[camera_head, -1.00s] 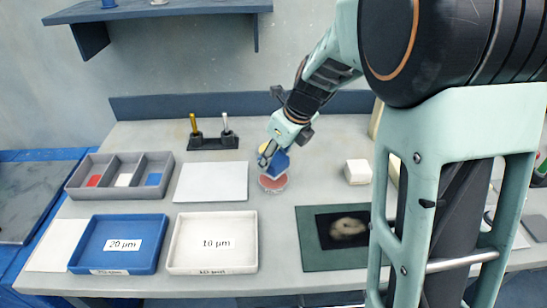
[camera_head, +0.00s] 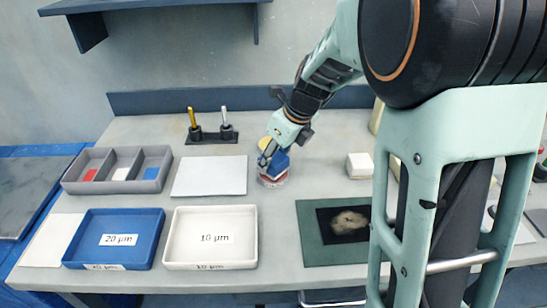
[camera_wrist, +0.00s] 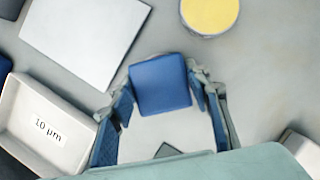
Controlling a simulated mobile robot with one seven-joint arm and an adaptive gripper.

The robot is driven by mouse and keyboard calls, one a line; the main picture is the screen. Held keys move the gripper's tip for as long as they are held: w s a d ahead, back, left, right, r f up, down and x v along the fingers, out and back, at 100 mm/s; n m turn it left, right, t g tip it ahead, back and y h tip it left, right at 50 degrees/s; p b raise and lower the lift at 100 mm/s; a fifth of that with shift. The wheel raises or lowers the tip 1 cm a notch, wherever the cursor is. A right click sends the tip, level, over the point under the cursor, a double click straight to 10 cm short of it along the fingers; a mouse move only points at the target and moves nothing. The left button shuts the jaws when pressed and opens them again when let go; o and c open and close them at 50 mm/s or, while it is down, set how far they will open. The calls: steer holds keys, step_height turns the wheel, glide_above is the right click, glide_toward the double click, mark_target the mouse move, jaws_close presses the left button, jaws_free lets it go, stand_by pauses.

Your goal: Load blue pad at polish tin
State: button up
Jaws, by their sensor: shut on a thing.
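My gripper (camera_wrist: 163,100) is shut on a blue pad (camera_wrist: 160,84), which also shows in the head view (camera_head: 279,162). The pad looks tilted in the head view and hangs right over a round tin with red contents (camera_head: 273,180). Only the tin's front part shows below the pad. I cannot tell whether pad and tin touch. In the wrist view the pad hides the red tin.
A white sheet (camera_head: 210,175) lies left of the tin. A grey divided tray (camera_head: 108,184), blue 20 µm tray (camera_head: 75,250) and white 10 µm tray (camera_head: 251,240) stand left. A white block (camera_head: 360,165) and green mat (camera_head: 312,253) are right. A tool stand (camera_head: 210,136) stands behind.

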mark_target(274, 157)
steer(key=shift+f, duration=0.5)
stand_by(0.3)
steer(key=shift+f, duration=0.1)
stand_by(1.7)
step_height(274, 157, up, 7)
steer(key=p, duration=0.8)
stand_by(0.9)
